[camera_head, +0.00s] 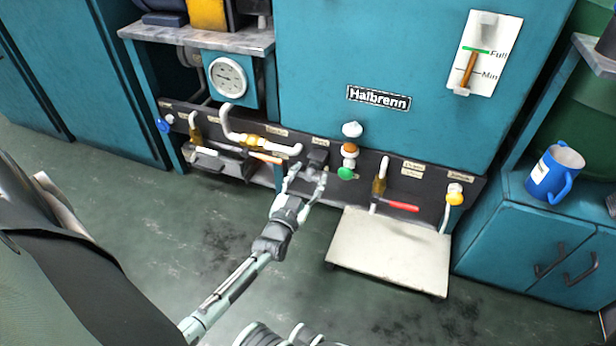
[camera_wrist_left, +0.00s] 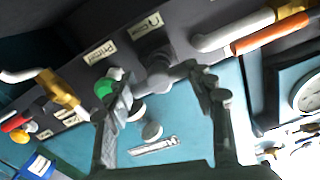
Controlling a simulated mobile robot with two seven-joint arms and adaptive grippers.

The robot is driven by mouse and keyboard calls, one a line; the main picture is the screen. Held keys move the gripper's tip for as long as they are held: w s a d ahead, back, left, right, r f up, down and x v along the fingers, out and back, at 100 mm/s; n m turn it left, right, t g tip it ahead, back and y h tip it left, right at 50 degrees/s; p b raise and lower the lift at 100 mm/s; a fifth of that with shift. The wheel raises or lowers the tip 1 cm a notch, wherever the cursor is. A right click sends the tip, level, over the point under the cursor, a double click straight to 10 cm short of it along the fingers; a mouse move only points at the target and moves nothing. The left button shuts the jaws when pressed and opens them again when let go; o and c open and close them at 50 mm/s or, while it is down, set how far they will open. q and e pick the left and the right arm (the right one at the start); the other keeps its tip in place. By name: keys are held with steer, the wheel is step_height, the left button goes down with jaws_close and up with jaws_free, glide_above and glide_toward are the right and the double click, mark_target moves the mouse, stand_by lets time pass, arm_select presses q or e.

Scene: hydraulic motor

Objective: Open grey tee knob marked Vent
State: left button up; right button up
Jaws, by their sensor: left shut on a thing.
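The grey tee knob (camera_head: 317,157) sits on the dark panel strip below the Halbrenn plate, left of a green knob (camera_head: 345,173). My left gripper (camera_head: 306,181) is at this knob, with its fingers around it. In the left wrist view the grey knob (camera_wrist_left: 158,68) shows between the two fingers of the left gripper (camera_wrist_left: 160,82), which are shut on it. The small label (camera_wrist_left: 147,24) by the knob is too blurred to read surely. My right gripper is not in view.
A white pipe (camera_head: 262,139) and an orange-handled valve (camera_head: 265,157) are close on the left. A red-handled valve (camera_head: 398,205) is on the right, above a pale platform (camera_head: 390,250). A blue jug (camera_head: 554,172) stands on the right cabinet. Open floor lies in front.

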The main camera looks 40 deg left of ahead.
arm_select(q)
steer(key=shift+a+n, duration=0.1)
steer(key=shift+n, duration=0.3)
steer(key=n+p, duration=0.1)
steer(key=n, duration=0.7)
steer(key=shift+a, duration=0.1)
steer(key=n, duration=0.4)
steer(key=shift+f+n, duration=0.1)
steer(key=shift+n, duration=0.2)
steer(key=shift+n+b, duration=0.55)
steer(key=shift+n, duration=1.75)
steer(key=o, duration=1.1)
steer(key=shift+o, duration=0.2)
